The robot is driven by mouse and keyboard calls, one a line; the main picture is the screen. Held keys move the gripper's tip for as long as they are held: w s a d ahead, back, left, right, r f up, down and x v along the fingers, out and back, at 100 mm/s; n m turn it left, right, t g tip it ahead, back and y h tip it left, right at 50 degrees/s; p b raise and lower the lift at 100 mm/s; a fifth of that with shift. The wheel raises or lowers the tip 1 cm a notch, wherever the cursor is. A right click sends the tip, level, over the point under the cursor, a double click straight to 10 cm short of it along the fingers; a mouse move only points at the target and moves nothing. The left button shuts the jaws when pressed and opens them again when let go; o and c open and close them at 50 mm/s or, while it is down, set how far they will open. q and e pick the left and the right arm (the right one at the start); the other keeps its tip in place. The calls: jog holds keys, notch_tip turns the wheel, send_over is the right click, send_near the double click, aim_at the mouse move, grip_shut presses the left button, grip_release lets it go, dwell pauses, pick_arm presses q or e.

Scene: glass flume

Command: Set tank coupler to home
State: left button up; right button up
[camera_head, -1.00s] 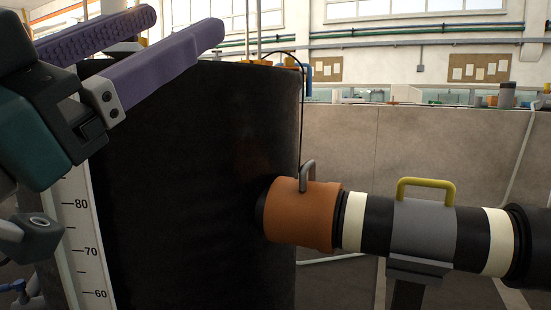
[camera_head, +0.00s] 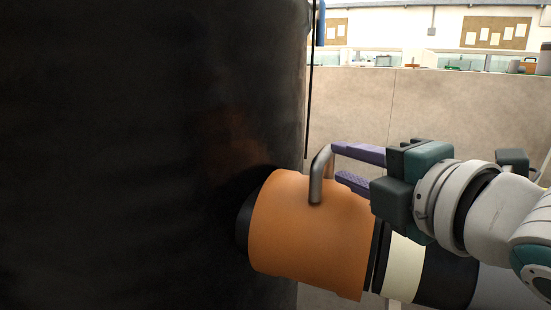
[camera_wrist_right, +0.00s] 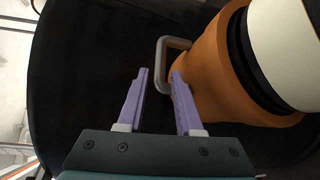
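The tank coupler is an orange sleeve (camera_head: 300,235) with a grey loop handle (camera_head: 318,180) on top, set against the dark tank (camera_head: 140,150) in the head view. My right gripper (camera_head: 337,164) comes in from the right above the coupler, its purple fingers pointing at the handle. In the right wrist view the fingers (camera_wrist_right: 160,74) are apart and the handle's outer bar (camera_wrist_right: 160,62) appears between or just beyond their tips; I cannot tell whether either finger touches it. The orange sleeve (camera_wrist_right: 215,75) also shows there. My left gripper is out of view.
A pipe with a cream band (camera_head: 401,270) and black sections continues right from the coupler, partly hidden by my right arm. A thin dark cable (camera_head: 310,90) hangs beside the tank. A beige wall (camera_head: 360,110) stands behind.

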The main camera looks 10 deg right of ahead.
aim_at(329, 157)
jog(key=b+x, duration=0.1)
jog(key=x, duration=0.5)
jog(key=shift+w+b, duration=0.2)
jog(key=shift+b, duration=0.2)
grip_shut()
dwell(1.0)
